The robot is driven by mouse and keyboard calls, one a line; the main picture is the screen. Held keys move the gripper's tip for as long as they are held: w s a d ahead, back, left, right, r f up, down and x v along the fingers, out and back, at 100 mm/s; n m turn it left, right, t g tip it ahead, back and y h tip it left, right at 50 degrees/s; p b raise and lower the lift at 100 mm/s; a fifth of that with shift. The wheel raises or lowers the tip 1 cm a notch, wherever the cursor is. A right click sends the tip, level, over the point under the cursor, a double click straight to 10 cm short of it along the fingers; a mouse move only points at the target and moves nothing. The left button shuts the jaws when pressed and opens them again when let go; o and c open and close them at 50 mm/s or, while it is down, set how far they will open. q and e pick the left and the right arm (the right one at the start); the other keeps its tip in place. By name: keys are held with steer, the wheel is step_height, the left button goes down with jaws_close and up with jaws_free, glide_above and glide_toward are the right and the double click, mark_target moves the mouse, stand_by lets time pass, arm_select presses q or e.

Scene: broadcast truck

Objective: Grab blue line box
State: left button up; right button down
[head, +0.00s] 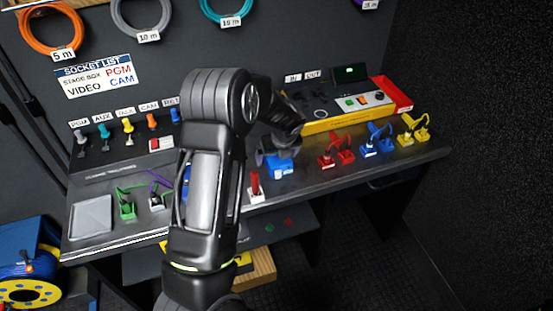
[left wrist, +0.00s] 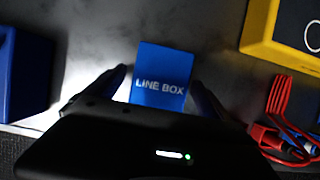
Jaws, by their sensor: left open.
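The blue line box (head: 281,167) sits on the dark worktop, right of my left arm in the head view. In the left wrist view the box (left wrist: 160,74) shows its white "LINE BOX" lettering and lies between the two fingers. My left gripper (left wrist: 158,88) is open, one finger on each side of the box, with a small gap visible on the left. In the head view the left gripper (head: 272,155) is just above and behind the box, partly hidden by my wrist. My right gripper is not in view.
Red (head: 337,149), blue (head: 376,140) and yellow (head: 413,130) cabled connectors stand right of the box. A yellow-framed control panel (head: 345,119) is behind. A red-topped piece (head: 255,186) stands at the front left. A blue block (left wrist: 22,75) is left in the wrist view.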

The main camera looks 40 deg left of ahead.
arm_select(q)
steer(key=shift+f, duration=0.25)
stand_by(0.4)
steer(key=c, duration=1.8)
